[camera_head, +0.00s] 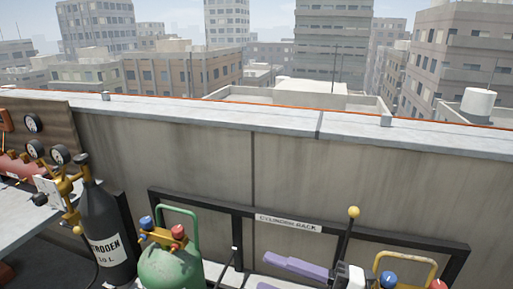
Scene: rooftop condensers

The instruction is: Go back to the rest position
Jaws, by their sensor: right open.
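My right gripper (270,272) is at the bottom edge, right of centre. Its two purple fingers point left and stand apart, with nothing visible between them. The lower finger is partly cut off by the picture's edge. The white gripper body shows at the right end of the fingers. It is in front of the black cylinder rack (400,240), between a green cylinder (168,268) on the left and a yellow-handled cylinder (405,264) on the right. My left gripper is not in view.
A dark nitrogen cylinder (105,235) stands at the left, beside a grey bench (35,215) with gauges (33,123). A black rod with a yellow ball (354,212) rises just behind my right gripper. A concrete parapet (200,150) closes off the back, with city buildings beyond.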

